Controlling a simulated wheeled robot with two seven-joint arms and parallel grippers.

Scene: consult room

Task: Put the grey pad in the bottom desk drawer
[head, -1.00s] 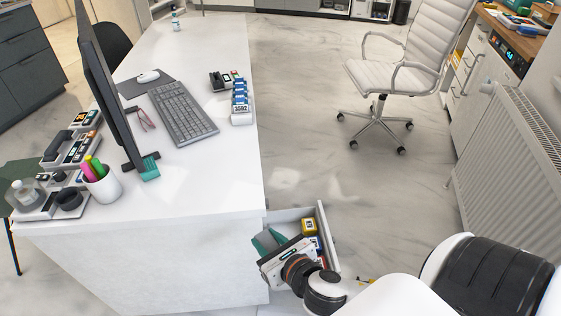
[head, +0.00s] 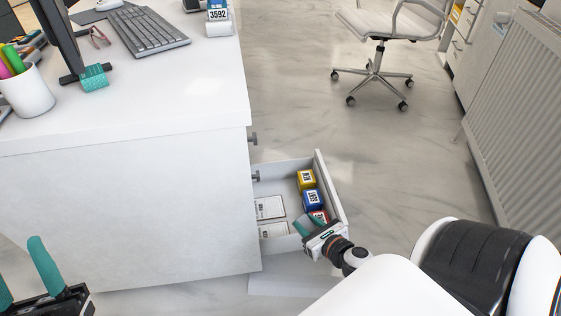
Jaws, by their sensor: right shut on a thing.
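My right gripper (head: 314,226) is at the near front corner of the open lower desk drawer (head: 334,186), beside a red box (head: 318,215). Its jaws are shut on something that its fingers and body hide. Two closed-drawer handles (head: 254,157) show above this drawer. Two flat pale labelled items (head: 270,207) lie in its left part; I cannot tell if either is the grey pad. A dark grey mat (head: 88,17) lies on the desk by the keyboard. My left gripper (head: 22,268) is at the lower left, teal fingers apart and empty.
A yellow box (head: 306,179) and a blue box (head: 312,199) stand in the drawer. The white desk (head: 150,95) carries a keyboard (head: 147,30) and pen cup (head: 27,90). A swivel chair (head: 378,72) and radiator (head: 520,110) stand right; the floor between is clear.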

